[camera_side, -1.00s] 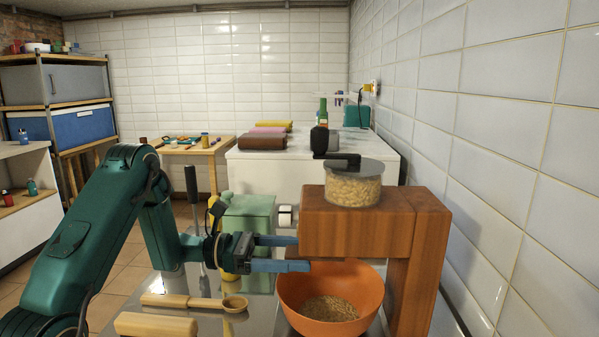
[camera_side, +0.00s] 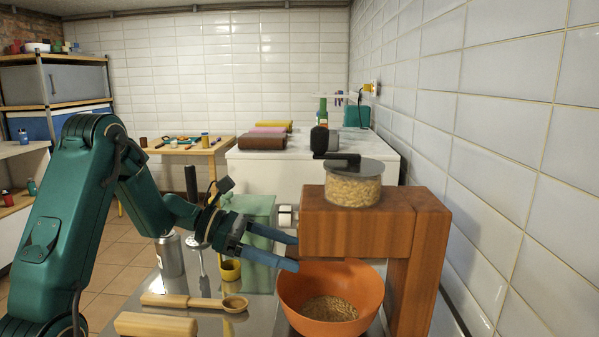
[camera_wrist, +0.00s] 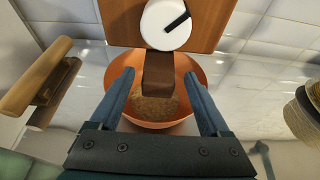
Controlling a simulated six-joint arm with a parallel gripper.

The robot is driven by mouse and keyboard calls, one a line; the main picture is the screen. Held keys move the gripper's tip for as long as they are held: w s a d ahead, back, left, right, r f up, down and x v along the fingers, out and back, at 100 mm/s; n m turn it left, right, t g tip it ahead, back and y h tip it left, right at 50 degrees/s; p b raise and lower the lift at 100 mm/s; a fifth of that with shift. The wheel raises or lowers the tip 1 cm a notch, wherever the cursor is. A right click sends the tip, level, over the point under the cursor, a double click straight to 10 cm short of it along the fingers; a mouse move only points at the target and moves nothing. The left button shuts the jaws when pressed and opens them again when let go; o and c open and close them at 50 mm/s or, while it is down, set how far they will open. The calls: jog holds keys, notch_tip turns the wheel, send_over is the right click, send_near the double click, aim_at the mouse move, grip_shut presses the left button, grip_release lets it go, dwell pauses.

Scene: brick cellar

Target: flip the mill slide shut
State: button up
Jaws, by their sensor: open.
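The mill is a wooden body (camera_side: 340,230) with a clear grain hopper (camera_side: 353,188) and dark crank on top. Its front shows a white disc (camera_wrist: 160,22) with a slanted black bar, also visible edge-on in the side view (camera_side: 285,212). A brown spout (camera_wrist: 158,70) sticks out below the disc. I cannot tell for sure which part is the slide. An orange bowl (camera_side: 290,295) holding grain stands under the spout. My gripper (camera_side: 297,253) is open and empty at the mill's front, tilted downward. In the wrist view its fingers lie either side of the spout, below the disc.
A wooden scoop (camera_side: 190,301) and a wooden block (camera_side: 155,324) lie on the steel counter at front left. A tiled wall (camera_side: 500,150) bounds the right.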

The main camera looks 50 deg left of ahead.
jog(key=s+a+r+n+y, duration=0.3)
jog(key=s+r+n+y, duration=0.2)
jog(key=r+y, duration=0.15)
jog(key=s+d+f+m+g+y, duration=0.1)
jog(key=s+d+m, duration=0.3)
jog(key=m, duration=1.2)
jog(key=s+d+f+m+g+y, duration=0.2)
jog(key=s+d+m, duration=0.3)
jog(key=s+m, duration=0.5)
jog(key=f+m+g, duration=0.1)
jog(key=m, duration=0.5)
jog(key=shift+d+f, duration=0.2)
jog(key=shift+d, duration=0.1)
jog(key=shift+y, duration=0.25)
